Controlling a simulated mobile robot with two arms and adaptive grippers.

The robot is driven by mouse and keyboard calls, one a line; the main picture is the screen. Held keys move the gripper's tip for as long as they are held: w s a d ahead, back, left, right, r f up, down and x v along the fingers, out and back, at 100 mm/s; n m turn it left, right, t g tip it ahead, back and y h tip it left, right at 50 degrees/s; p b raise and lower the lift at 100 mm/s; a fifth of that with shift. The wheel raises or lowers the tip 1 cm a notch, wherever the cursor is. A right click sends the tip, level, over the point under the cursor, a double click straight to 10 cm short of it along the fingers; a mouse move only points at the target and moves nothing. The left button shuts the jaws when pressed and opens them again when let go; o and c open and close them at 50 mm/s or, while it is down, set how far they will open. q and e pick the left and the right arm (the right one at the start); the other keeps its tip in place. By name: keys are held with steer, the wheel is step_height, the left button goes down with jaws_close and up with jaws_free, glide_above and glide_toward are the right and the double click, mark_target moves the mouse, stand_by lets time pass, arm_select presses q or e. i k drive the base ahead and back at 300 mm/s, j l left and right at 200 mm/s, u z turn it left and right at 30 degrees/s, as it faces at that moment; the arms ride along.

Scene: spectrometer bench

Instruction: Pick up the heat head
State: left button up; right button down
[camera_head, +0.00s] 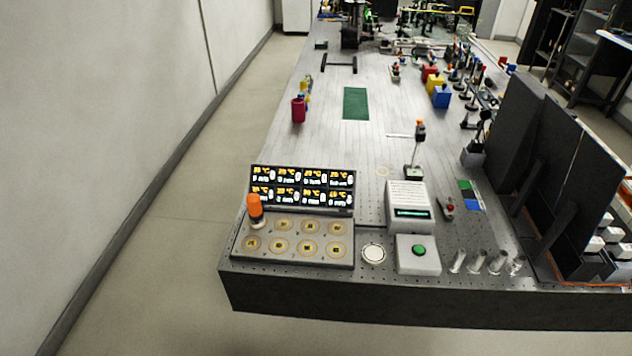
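What looks like the heat head (255,211) has an orange cylindrical top and a pale lower part. It stands upright at the back left of a grey station plate (298,263) with several ringed round positions, at the near left of the bench. A black display panel (302,189) with yellow and white readouts stands just behind the plate. The heat head overlaps the panel's lower left corner in this view. Neither of my grippers is in view, and nothing is touching the heat head.
Right of the plate are a white disc (374,254), a green-button box (418,255), a white device (408,205) and several clear vials (476,262). Dark upright panels (548,157) stand at the right. A green mat (355,104) lies farther back. The floor at left is clear.

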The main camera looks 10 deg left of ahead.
mark_target(255, 215)
steer(key=i+j, duration=0.35)
steer(key=j, duration=0.2)
steer(key=i+j, duration=0.4)
steer(key=j, duration=0.15)
steer(key=k+u, duration=0.05)
